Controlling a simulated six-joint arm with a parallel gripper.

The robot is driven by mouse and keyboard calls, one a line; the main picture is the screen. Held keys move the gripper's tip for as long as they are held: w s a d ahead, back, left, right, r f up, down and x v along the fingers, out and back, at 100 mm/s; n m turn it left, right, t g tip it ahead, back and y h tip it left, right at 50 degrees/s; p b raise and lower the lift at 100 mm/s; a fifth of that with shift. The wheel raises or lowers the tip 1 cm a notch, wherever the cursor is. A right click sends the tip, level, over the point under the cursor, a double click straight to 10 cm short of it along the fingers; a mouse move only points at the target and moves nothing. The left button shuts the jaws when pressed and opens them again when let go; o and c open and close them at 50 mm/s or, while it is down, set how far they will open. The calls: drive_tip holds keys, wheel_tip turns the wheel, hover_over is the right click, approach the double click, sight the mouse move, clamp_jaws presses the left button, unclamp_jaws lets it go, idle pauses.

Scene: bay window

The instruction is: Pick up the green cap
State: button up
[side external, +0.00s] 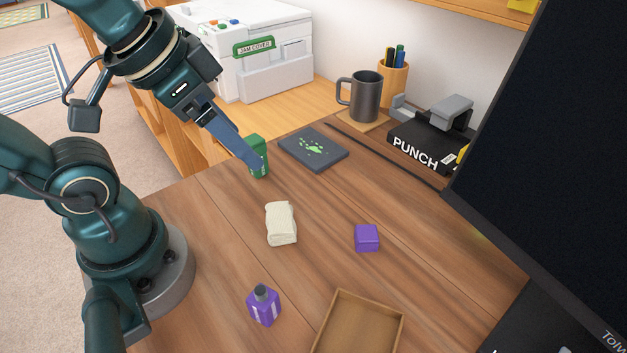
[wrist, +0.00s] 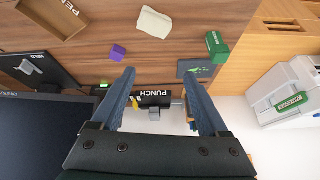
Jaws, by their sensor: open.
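A green block-like item with a pale label (side external: 260,146) stands on the wooden desk near its far left edge. It is the only loose green item I see, and I cannot make out a separate cap on it. It also shows in the wrist view (wrist: 217,47), outside the jaws and beyond the right finger. My gripper (side external: 257,163) is open and points down toward the desk. In the side view a blue finger covers part of the green item. In the wrist view nothing sits between the fingertips (wrist: 159,68).
A dark pad with green blotches (side external: 313,149) lies right of the green item. A cream cloth (side external: 281,224), purple cube (side external: 367,238), purple bottle (side external: 264,306) and brown tray (side external: 342,345) lie nearer. A mug (side external: 362,97), punch box (side external: 425,148) and monitor (side external: 560,150) bound the desk.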

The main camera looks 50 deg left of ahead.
drive_tip(key=w+a+r+g, duration=0.1)
drive_tip(key=w+a+g, duration=0.15)
drive_tip(key=w, duration=0.25)
drive_tip(key=n+g, duration=0.2)
drive_tip(key=g, duration=0.1)
hover_over(255, 138)
wheel_tip(255, 138, down, 7)
drive_tip(key=shift+w+d+r, duration=0.15)
drive_tip(key=shift+r, duration=0.05)
drive_tip(key=shift+s+a+f, duration=0.2)
drive_tip(key=shift+f, duration=2.55)
clamp_jaws()
